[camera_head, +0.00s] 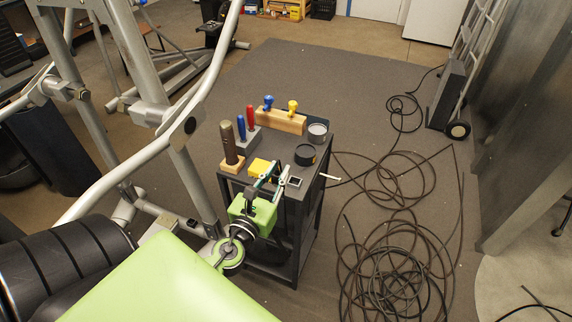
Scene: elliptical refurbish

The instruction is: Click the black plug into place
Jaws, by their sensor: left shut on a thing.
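My left arm comes in from the bottom left, and its green-bodied left gripper (273,171) is over the front part of the dark cart (232,182). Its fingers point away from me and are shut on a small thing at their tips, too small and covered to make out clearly. I cannot tell whether it is the black plug. My right gripper is not in view.
On the cart are a yellow block (259,166), a wooden block with blue and yellow knobs (281,122), upright-handled tools (241,128), a black round tin (305,154) and a grey one (317,133). Loose cables (405,245) cover the floor at right. The carpet behind is clear.

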